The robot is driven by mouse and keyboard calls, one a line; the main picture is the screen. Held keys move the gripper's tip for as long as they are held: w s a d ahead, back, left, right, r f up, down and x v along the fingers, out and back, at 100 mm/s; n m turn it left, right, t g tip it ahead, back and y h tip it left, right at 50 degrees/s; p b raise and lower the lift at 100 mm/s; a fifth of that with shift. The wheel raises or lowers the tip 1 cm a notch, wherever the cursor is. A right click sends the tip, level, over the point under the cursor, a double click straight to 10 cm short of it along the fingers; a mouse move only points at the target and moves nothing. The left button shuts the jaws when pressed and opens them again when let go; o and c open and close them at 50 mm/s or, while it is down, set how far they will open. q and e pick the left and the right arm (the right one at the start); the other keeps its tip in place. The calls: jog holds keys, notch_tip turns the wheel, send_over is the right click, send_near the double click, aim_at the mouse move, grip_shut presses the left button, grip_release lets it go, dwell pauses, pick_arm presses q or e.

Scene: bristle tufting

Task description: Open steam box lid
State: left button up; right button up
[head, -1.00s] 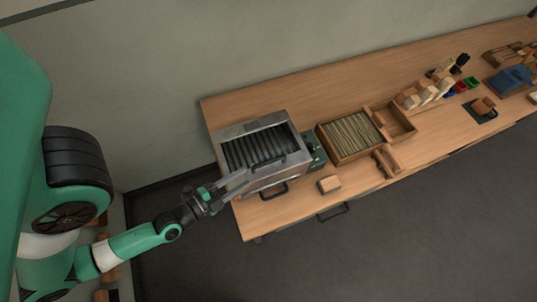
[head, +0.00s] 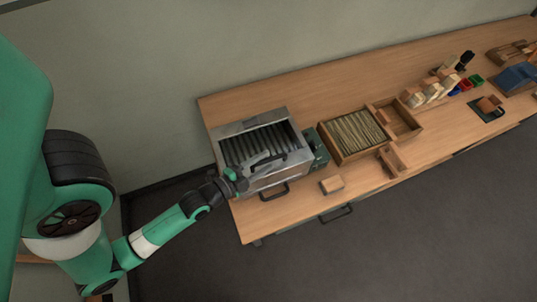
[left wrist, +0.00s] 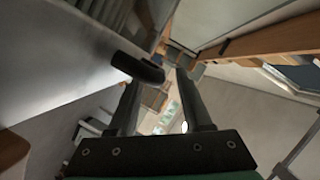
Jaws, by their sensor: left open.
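The steam box (head: 229,129) is a grey metal box at the left end of the workbench, with dark ribbed slats on top. Its top looks closed. A dark handle is on the front upper part, partly covered by my gripper in the head view; a second dark handle (head: 274,192) is lower on the front. My left gripper (head: 270,160) is open, its fingers over the box's front upper edge. In the left wrist view, a dark handle bar (left wrist: 138,67) lies by the left fingertip of my open gripper (left wrist: 160,80); contact is unclear. My right gripper is out of view.
A green unit (head: 318,148) stands against the box's right side. The bench's (head: 217,107) back left strip is clear.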

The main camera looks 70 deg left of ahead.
pick_arm(q)
jog(key=shift+x, duration=1.15)
grip_shut()
dwell(0.5)
